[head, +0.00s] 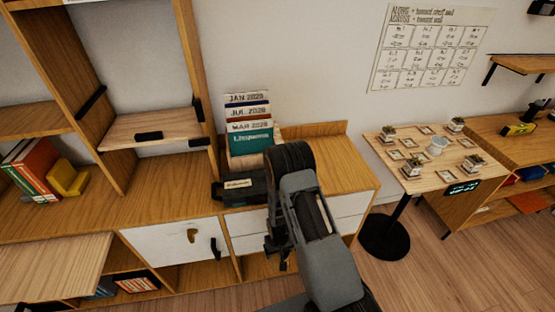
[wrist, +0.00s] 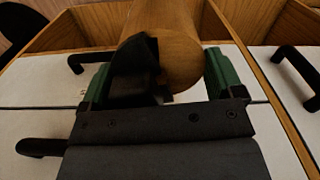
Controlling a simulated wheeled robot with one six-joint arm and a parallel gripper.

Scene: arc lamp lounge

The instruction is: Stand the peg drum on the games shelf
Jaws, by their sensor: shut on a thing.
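In the wrist view a brown wooden cylinder, which I take as the peg drum (wrist: 180,50), lies between the green fingers of my gripper (wrist: 158,82). The gripper is shut on it. A black part covers some of the drum's left side, and its far end runs out of the top of the picture. In the head view my arm hides the drum, and my gripper (head: 277,250) shows only as dark parts in front of the white drawers. No label naming the games shelf can be read; an open shelf board (head: 150,126) with black fittings is at the left.
A white door (head: 180,250) with a black handle is below.

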